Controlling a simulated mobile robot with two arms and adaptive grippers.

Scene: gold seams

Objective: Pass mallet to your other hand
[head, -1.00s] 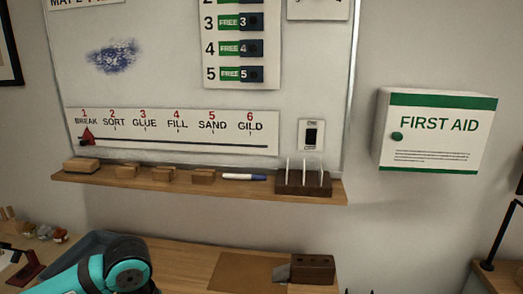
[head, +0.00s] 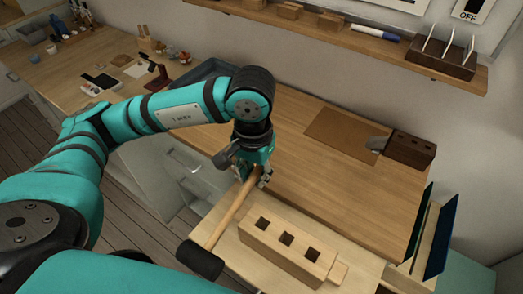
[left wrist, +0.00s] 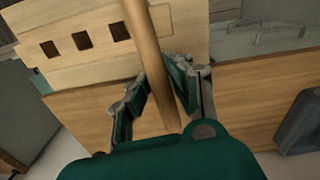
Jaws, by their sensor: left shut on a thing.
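The mallet (head: 232,211) has a light wooden handle and a black head (head: 200,259). My left gripper (head: 255,176) is shut on the handle near its upper end in the head view. The head hangs down to the lower left, so the mallet is tilted. In the left wrist view the handle (left wrist: 149,50) passes between the two fingers of the left gripper (left wrist: 158,92). The mallet's head is outside the left wrist view. My right gripper is not in view.
A pale wooden block (head: 268,247) with three square holes is just right of the mallet. The wooden bench (head: 310,190) behind holds a brown mat (head: 343,135) and a dark holed block (head: 410,149). Dark upright panels (head: 440,235) stand at the right. The bench's middle is clear.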

